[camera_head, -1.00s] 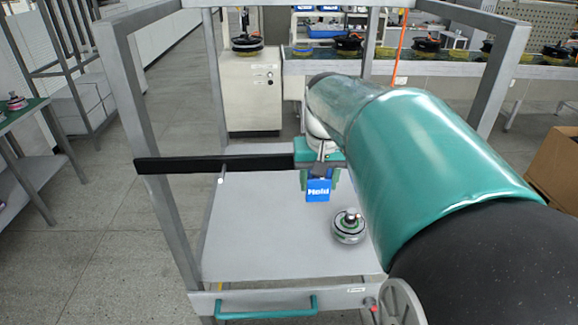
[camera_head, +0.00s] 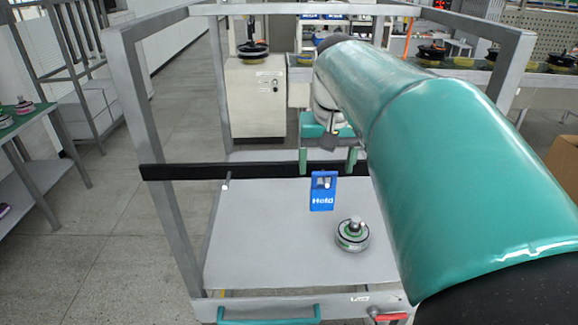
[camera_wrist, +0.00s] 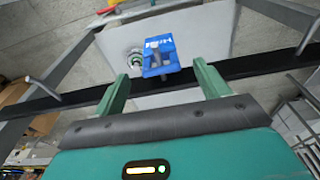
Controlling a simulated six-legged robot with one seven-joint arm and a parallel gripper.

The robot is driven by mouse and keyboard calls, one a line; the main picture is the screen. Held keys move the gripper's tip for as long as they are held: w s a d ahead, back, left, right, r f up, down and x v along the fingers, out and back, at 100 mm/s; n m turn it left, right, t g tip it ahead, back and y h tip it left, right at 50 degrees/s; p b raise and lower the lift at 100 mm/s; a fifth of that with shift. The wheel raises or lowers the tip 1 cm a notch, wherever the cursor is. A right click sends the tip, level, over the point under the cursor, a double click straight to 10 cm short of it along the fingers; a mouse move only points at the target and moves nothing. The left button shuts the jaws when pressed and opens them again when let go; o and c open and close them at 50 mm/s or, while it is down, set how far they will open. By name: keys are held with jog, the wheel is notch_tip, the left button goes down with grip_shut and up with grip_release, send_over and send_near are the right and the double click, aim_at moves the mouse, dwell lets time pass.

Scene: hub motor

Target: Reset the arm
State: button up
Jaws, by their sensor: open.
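My gripper (camera_head: 328,160) has two green fingers spread apart and empty, at the black bar's height in the head view. A blue tag (camera_head: 322,192) with white lettering is just below the fingers, in front of the black bar (camera_head: 255,171). In the wrist view the tag (camera_wrist: 160,57) shows beyond and between the open fingertips (camera_wrist: 160,71), apart from them. Whether the tag touches the bar is hard to tell. A hub motor (camera_head: 352,236) sits on the cart's light grey shelf (camera_head: 270,255), right of the tag.
The cart's grey frame posts (camera_head: 140,110) stand around my arm. A green handle (camera_head: 268,314) is on its front edge. A cream cabinet (camera_head: 255,95) stands behind, and a conveyor (camera_head: 470,72) with several motors runs at the back right. A table (camera_head: 30,125) is at left.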

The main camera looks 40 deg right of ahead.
notch_tip(320, 180, up, 6)
jog(key=shift+s+a, duration=0.3)
jog(key=shift+s, duration=0.1)
jog(key=shift+r, duration=0.1)
jog(key=s+a+f+n+t, duration=0.2)
jog(key=a+f+n, duration=0.1)
jog(key=a+f, duration=0.5)
jog(key=s+a+f+n+t+y, duration=0.1)
jog(key=s+a+f+n+t, duration=0.1)
jog(key=a+f, duration=0.6)
jog(key=a+n, duration=0.1)
jog(key=a, duration=0.5)
jog(key=shift+s+a+n, duration=0.15)
jog(key=shift+a+n, duration=0.15)
jog(key=shift+n, duration=0.1)
dwell(0.4)
